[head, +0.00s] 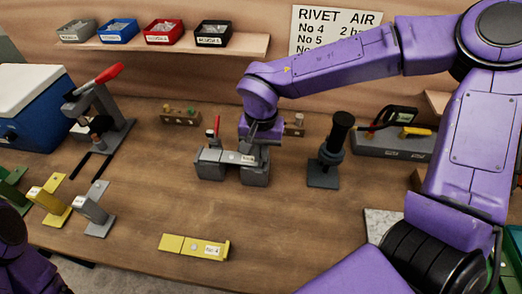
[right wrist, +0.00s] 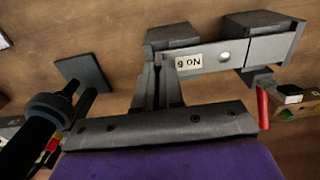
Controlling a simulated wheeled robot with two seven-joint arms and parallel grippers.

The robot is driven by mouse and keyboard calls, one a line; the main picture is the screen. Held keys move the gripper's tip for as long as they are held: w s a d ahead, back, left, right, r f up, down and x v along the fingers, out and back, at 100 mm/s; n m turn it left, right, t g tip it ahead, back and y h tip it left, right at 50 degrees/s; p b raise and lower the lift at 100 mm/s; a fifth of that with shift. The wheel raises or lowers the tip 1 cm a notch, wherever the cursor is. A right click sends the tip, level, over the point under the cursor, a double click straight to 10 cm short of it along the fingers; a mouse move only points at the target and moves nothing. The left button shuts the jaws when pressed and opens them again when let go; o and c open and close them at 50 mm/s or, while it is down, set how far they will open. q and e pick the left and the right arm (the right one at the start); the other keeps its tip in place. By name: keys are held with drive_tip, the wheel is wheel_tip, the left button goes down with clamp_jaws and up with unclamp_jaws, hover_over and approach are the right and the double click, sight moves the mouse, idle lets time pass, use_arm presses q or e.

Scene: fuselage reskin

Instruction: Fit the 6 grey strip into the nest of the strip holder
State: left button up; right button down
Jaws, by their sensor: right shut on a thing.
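The grey No 6 strip (head: 226,156) lies across the top of the strip holder, level with its two dark grey blocks. The strip holder (head: 256,177) stands mid-table, with a red-handled clamp (head: 216,126) at its left rear. My right gripper (head: 263,146) is shut on the strip near its labelled right end. In the right wrist view the strip (right wrist: 243,52) runs from the fingers (right wrist: 163,82) along both holder blocks (right wrist: 262,24). I cannot tell whether it is fully seated in the nest. My left gripper is out of view; only purple arm parts show at lower left.
A yellow strip (head: 190,245) lies in front. A black post tool (head: 325,168) stands right of the holder. Yellow and grey angled brackets (head: 97,208) and a red-handled press (head: 112,120) are at left. Bins (head: 165,33) sit on the back shelf. The table between is clear.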

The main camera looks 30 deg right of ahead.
drive_tip(key=shift+w+f, duration=0.15)
drive_tip(key=shift+f, duration=0.05)
drive_tip(key=shift+f, duration=0.15)
drive_tip(key=shift+f, duration=0.15)
drive_tip(key=c, duration=1.3)
unclamp_jaws()
drive_tip(key=shift+o, duration=0.2)
wheel_tip(320, 180, up, 13)
drive_tip(key=shift+f, duration=0.15)
